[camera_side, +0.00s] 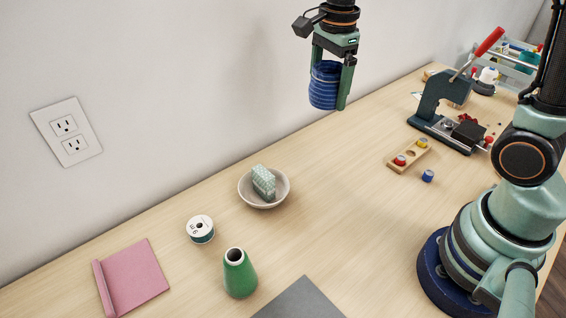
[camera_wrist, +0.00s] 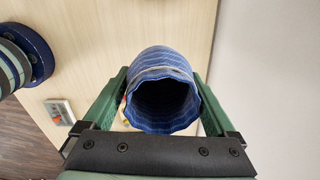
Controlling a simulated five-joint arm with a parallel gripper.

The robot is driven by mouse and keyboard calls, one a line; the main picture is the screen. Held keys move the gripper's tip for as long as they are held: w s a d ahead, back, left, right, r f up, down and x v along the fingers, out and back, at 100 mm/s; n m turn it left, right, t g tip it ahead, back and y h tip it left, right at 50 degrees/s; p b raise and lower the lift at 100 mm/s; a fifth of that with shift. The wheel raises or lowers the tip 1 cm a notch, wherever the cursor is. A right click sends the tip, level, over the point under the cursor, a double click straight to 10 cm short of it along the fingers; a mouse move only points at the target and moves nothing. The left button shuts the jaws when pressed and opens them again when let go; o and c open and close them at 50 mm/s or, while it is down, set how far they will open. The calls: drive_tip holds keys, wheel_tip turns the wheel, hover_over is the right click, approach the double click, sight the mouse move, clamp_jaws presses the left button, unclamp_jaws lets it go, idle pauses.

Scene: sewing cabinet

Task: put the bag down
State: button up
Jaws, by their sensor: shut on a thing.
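My gripper (camera_side: 330,92) is high above the back of the table, near the wall. It is shut on a blue striped bag (camera_side: 323,84), which sits between the two fingers, well clear of the tabletop. In the wrist view the bag (camera_wrist: 163,62) has a wavy, open mouth facing the camera, with a dark inside. The green fingers (camera_wrist: 160,78) stand on both sides of it. The bag's far end is hidden in the wrist view.
A bowl (camera_side: 247,196) holds a green patterned block (camera_side: 264,181). A press (camera_side: 430,105) and wooden holder (camera_side: 405,157) stand right. The middle tabletop is clear.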

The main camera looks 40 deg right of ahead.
drive_tip(key=s+a+n, duration=0.6)
drive_tip(key=a+n, duration=0.2)
drive_tip(key=a, duration=0.3)
drive_tip(key=n, duration=0.8)
hover_over(305, 248)
wheel_tip(305, 248, down, 20)
drive_tip(key=shift+r, duration=0.2)
drive_tip(key=o, duration=0.9)
drive_tip(key=shift+f, duration=0.1)
drive_tip(key=shift+o, duration=0.5)
